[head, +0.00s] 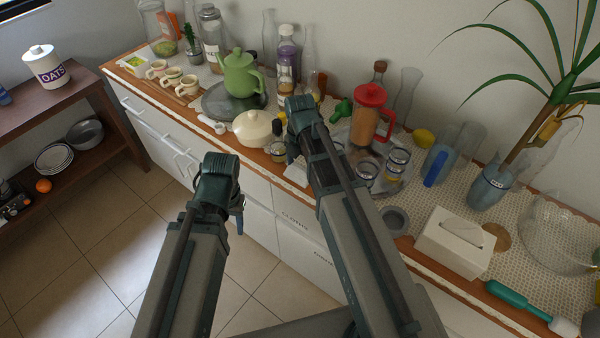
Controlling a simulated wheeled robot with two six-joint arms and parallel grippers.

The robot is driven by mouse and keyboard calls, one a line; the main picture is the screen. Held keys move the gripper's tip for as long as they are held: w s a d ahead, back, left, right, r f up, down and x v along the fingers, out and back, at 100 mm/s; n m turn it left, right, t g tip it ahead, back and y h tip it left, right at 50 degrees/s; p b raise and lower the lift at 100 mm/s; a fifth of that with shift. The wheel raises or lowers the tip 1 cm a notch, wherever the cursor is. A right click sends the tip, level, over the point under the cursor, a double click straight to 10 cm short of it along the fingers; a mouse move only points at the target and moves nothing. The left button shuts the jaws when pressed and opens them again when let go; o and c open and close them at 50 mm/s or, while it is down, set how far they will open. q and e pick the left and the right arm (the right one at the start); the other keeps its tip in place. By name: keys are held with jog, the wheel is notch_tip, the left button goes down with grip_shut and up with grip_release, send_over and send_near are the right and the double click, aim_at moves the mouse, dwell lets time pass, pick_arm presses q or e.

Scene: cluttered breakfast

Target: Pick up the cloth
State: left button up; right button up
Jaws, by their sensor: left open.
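I cannot make out a separate loose cloth in the head view. A drawer front (296,226) in the white cabinet has a small label that seems to read "CLOTHS"; the drawer looks closed, and my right arm covers part of it. My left gripper (222,185) is open, in front of the cabinet and left of that drawer, with its fingers mostly hidden behind its wrist. My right gripper (299,112) is over the counter near the cream lidded pot (254,128); its fingers are hidden, so I cannot tell whether it holds anything.
The counter (530,285) is crowded. A green teapot (240,75), a red-lidded press (370,115), glass jars, a tissue box (455,242) and a blue vase (488,188) stand on it. A brown shelf (75,85) is at left. The tiled floor (95,235) is clear.

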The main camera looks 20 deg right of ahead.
aim_at(300, 166)
jog(key=c, duration=0.8)
jog(key=shift+o, duration=0.2)
jog(key=shift+r, duration=0.1)
notch_tip(300, 166, up, 10)
jog(key=p, duration=1)
jog(key=o, duration=0.7)
jog(key=c, duration=0.5)
